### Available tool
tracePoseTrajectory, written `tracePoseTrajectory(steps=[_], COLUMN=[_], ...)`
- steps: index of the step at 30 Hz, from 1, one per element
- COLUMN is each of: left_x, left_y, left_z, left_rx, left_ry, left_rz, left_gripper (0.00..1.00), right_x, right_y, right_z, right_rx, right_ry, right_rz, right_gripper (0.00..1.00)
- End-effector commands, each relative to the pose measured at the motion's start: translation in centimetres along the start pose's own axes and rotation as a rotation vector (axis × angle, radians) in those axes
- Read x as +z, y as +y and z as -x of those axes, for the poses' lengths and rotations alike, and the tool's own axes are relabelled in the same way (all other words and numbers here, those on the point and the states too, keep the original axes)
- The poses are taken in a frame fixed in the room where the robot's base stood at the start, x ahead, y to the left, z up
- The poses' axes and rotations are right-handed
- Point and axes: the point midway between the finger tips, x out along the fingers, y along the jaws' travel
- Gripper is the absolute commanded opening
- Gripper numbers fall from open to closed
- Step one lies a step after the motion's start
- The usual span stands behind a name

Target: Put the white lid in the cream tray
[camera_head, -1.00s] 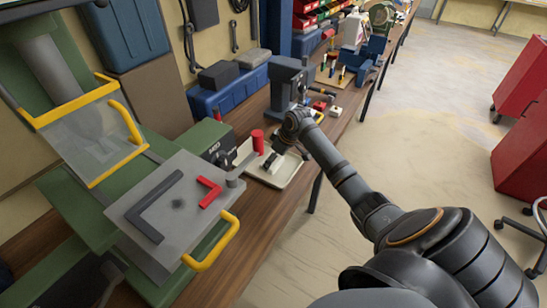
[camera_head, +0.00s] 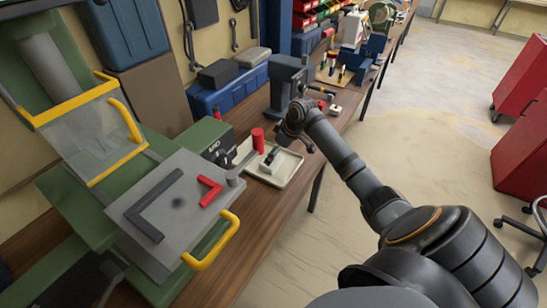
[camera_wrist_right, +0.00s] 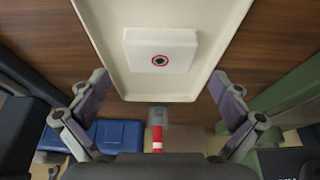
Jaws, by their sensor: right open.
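The white lid (camera_wrist_right: 160,51) lies flat inside the cream tray (camera_wrist_right: 103,45) in the right wrist view, with a dark round mark ringed in red on its face. The tray (camera_head: 287,176) stands on the wooden bench in the head view, the lid partly hidden in it. My right gripper (camera_wrist_right: 162,100) is open and empty, its two fingers spread wide, apart from the lid. In the head view my right gripper (camera_head: 290,146) hangs above the tray. My left gripper is not in view.
A grey-topped green machine (camera_head: 178,205) with yellow handles stands left of the tray. A red cylinder (camera_head: 258,139) is close behind the tray. A blue toolbox (camera_head: 232,91) stands farther back. Open floor lies right of the bench.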

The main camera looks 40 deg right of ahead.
Motion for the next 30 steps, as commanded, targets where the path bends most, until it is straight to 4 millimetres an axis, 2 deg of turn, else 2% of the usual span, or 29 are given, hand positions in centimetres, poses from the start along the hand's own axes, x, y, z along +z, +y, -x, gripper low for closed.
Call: tracePoseTrajectory(steps=[1,6,12,30], left_x=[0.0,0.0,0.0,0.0], left_y=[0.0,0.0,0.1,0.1], left_z=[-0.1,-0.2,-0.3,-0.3], left_rx=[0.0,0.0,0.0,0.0], left_ry=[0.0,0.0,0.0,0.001], left_rz=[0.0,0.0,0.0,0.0], left_gripper=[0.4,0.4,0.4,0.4], right_x=[0.0,0.0,0.0,0.0], right_y=[0.3,0.2,0.1,0.0], right_z=[1.4,5.4,8.1,8.5], right_rx=[0.008,0.006,0.002,0.0], right_ry=[0.001,-0.001,0.0,0.001], right_rz=[0.002,0.003,0.0,-0.001], right_gripper=[1.0,1.0,1.0,1.0])
